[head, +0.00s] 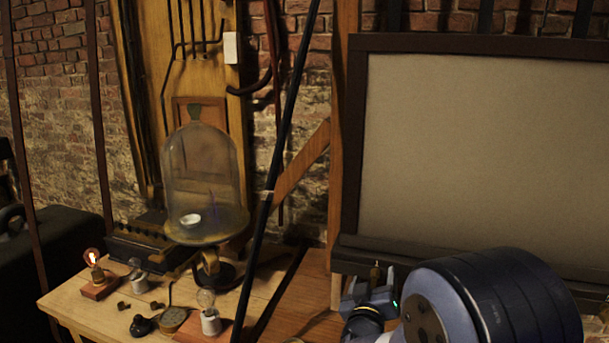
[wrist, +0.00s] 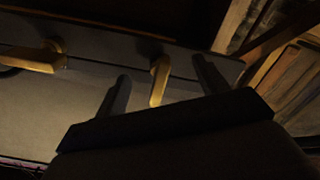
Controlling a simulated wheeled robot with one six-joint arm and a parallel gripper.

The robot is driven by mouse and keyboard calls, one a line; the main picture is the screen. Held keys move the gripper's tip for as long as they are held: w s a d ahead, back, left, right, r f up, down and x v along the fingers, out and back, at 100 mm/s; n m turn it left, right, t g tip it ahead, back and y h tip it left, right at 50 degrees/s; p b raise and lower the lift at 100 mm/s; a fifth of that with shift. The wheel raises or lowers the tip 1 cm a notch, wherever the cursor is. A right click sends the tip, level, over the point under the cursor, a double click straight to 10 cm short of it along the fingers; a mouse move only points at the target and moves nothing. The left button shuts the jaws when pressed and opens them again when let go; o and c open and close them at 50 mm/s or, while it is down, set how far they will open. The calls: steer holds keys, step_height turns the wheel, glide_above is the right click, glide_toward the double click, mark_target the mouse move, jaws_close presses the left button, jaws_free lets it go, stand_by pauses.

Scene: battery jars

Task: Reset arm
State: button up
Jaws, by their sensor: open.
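My gripper (head: 373,288) is low at the right of the head view, in front of the dark ledge under a framed board. Its two dark fingers stand apart in the wrist view (wrist: 162,76). A brass piece (wrist: 159,82) shows in the gap between them; I cannot tell if either finger touches it. A small brass tip (head: 376,271) also shows by the gripper in the head view. My arm hides part of the area at the lower right.
A wooden table (head: 70,297) at lower left carries a glass bell jar (head: 203,165) on a stand, a lit bulb (head: 92,257) and several small items. A dark rod (head: 283,133) slants across the view. The framed board (head: 480,150) stands behind my arm. A second brass piece (wrist: 38,60) lies left.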

steer(key=m, duration=0.5)
steer(key=shift+d+m, duration=0.1)
steer(key=shift+m, duration=0.3)
steer(key=shift+v, duration=0.8)
